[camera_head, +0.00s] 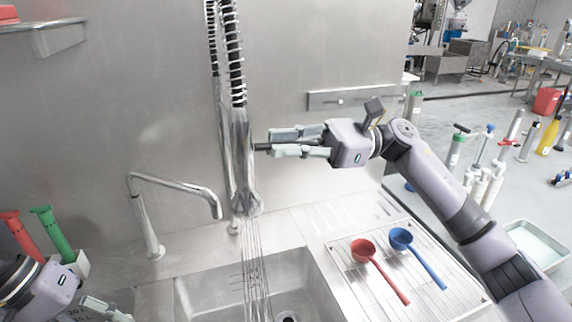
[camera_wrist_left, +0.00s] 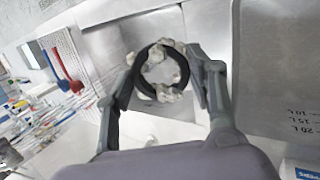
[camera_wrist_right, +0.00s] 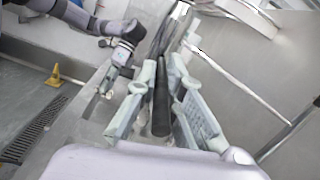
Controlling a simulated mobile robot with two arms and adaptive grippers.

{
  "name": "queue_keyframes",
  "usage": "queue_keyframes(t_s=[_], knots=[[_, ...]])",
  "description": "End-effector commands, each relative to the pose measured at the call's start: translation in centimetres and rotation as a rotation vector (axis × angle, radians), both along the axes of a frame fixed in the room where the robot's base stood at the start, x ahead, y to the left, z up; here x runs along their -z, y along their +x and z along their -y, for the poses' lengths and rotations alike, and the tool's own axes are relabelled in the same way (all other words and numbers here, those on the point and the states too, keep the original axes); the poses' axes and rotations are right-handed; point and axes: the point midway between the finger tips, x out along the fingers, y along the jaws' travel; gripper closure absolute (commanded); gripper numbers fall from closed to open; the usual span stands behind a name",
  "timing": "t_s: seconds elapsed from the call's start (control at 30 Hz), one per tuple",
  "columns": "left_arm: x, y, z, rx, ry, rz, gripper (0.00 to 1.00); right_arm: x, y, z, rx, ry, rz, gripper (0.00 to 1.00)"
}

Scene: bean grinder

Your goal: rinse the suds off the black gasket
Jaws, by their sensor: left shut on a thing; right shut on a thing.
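The black gasket (camera_wrist_left: 183,68) is a ring with several whitish clumps of suds (camera_wrist_left: 170,95) on it. My left gripper (camera_wrist_left: 162,72) is shut on it, with one finger at each side of the ring. In the head view the left gripper (camera_head: 100,307) is at the lower left edge, mostly cut off, and the gasket is not visible there. My right gripper (camera_head: 275,143) is shut on the black lever (camera_wrist_right: 160,105) of the spray faucet (camera_head: 240,170). Water streams (camera_head: 255,262) fall from the spray head into the sink (camera_head: 215,295).
A curved tap (camera_head: 180,181) stands left of the spray. Red (camera_head: 364,251) and blue (camera_head: 401,238) scoops lie on a drainboard (camera_head: 345,285) to the right. Red (camera_head: 20,233) and green (camera_head: 52,231) handled items stand at the left. A wall shelf (camera_head: 60,36) is at upper left.

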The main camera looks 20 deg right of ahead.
Motion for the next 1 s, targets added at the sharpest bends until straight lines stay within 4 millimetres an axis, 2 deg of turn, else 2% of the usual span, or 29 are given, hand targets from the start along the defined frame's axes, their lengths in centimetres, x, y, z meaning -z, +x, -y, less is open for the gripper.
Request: queue_keyframes(t_s=[0.03, 0.13, 0.53, 0.57, 0.8, 0.9, 1.0], knots=[[1.31, 0.01, 0.0, 0.0, 0.0, 0.001, 0.74, 0.61, 0.09, 0.0, 0.003, 0.016, 0.001, 1.0], [1.98, 0.01, 0.0, 0.0, 0.0, 0.001, 0.74, 0.4, 0.09, 0.02, 0.004, 0.033, 0.001, 1.0], [2.06, 0.0, 0.01, 0.0, 0.0, 0.0, 0.74, 0.01, 0.09, 0.06, 0.004, 0.043, -0.002, 1.0], [2.06, 0.0, 0.01, 0.0, 0.0, 0.0, 0.74, 0.0, 0.09, 0.06, 0.004, 0.043, -0.002, 0.91], [2.06, 0.0, 0.01, 0.0, 0.0, 0.0, 0.74, -0.03, 0.12, 0.07, 0.004, 0.045, -0.002, 0.75], [2.06, 0.0, 0.01, 0.0, 0.0, 0.0, 0.74, 0.01, 0.08, 0.06, 0.004, 0.043, -0.002, 0.69], [2.06, 0.0, 0.01, 0.0, 0.0, 0.0, 0.74, 0.06, 0.06, 0.03, 0.003, 0.042, -0.002, 0.69]])
